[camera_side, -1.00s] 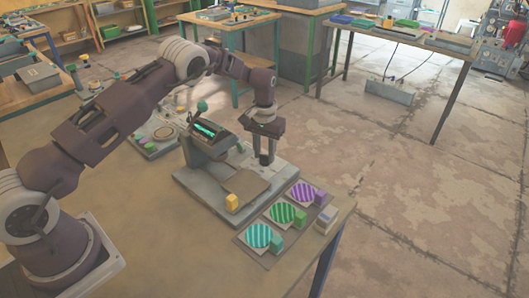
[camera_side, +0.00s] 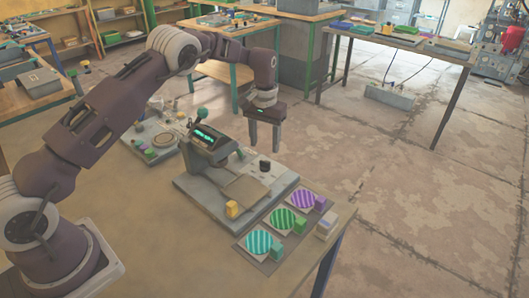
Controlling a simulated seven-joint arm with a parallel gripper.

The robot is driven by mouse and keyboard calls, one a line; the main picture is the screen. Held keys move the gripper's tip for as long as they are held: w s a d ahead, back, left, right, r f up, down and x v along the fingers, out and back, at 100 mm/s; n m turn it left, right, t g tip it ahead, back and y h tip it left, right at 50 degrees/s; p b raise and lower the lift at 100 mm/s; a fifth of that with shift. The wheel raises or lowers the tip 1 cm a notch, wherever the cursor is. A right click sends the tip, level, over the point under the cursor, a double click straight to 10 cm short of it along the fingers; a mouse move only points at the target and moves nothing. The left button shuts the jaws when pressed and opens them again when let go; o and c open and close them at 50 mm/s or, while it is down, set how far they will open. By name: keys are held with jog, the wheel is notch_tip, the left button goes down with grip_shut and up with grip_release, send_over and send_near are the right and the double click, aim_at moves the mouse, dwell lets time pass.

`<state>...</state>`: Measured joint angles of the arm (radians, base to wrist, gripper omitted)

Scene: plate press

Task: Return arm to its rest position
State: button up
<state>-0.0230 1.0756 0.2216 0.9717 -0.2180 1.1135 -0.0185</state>
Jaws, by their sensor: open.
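My gripper (camera_side: 263,146) hangs in the air above and behind the right end of the plate press, its two fingers pointing down, apart and empty. The plate press (camera_side: 205,150) stands on a grey base (camera_side: 190,185) on the table, with a lit teal panel and a green ball-topped lever (camera_side: 202,115). A black knob (camera_side: 265,165) stands on the right part of the base, below my gripper and apart from it. A yellow block (camera_side: 232,209) sits at the front edge of the base.
A tray (camera_side: 268,266) at the table's front right holds teal, green and purple striped discs, each with a matching block. A pale block (camera_side: 327,224) stands at the table's right edge. Another panel with knobs (camera_side: 158,140) lies behind left. The air around my gripper is clear.

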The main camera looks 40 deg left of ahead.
jog(key=s+d+r+t, duration=0.2)
jog(key=s+r, duration=0.7)
jog(key=r, duration=0.3)
jog(key=s+d+r+t, duration=0.1)
jog(key=s+d+r, duration=0.1)
jog(key=s+r, duration=0.8)
jog(key=s+d+m+t, duration=0.2)
jog(key=s, duration=1.9)
jog(key=shift+m+t, duration=0.3)
jog(key=shift+m, duration=0.1)
